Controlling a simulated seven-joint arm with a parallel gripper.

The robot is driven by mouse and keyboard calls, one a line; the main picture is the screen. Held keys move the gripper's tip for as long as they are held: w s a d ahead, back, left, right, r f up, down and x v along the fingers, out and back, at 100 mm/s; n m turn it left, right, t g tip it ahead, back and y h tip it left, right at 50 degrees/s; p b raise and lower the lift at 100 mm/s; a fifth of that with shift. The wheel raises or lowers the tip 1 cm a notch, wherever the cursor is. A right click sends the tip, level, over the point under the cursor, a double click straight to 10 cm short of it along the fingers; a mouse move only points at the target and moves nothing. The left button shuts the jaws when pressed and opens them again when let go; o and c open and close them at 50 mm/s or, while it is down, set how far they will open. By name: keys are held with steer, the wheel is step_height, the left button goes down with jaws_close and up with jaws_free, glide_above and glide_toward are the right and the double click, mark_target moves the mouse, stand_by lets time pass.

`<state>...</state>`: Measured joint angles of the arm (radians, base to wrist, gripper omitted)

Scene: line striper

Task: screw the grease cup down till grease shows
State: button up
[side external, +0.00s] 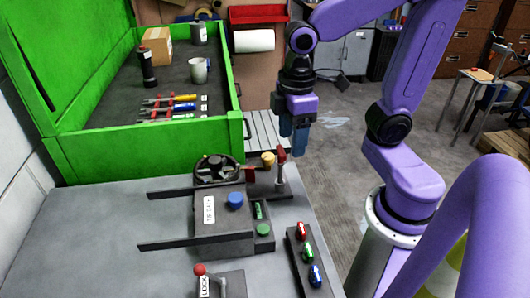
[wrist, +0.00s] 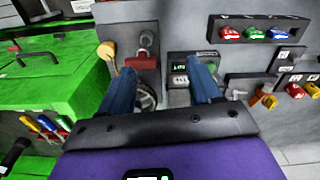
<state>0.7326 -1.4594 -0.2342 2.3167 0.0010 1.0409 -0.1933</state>
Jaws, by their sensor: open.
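I cannot tell for sure which part is the grease cup. A tan round cap (side external: 268,158) stands at the back of the grey bench's machine, beside a red-handled lever (side external: 281,154); the cap also shows at upper left in the wrist view (wrist: 106,50). A blue round cap (side external: 235,200) and a green round cap (side external: 263,229) sit nearer the front. My gripper (side external: 294,138) is above and beyond the machine's back right, apart from it. In the wrist view its two blue fingers (wrist: 163,86) are apart with nothing held between them. No grease is discernible.
A black handwheel (side external: 217,169) stands left of the tan cap. A rack (side external: 306,255) holds red, green and blue pieces at front right. A red-knobbed lever (side external: 200,270) marked LOCK is in front. A green box (side external: 150,145) with tools and a mug stands behind.

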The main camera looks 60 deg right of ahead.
mark_target(268, 156)
steer(key=w+d+r+m, duration=0.35)
steer(key=w+d, duration=0.25)
steer(key=w, duration=0.4)
steer(key=shift+n, duration=0.35)
step_height(268, 156, down, 17)
steer(key=shift+r, duration=0.1)
steer(key=c, duration=1)
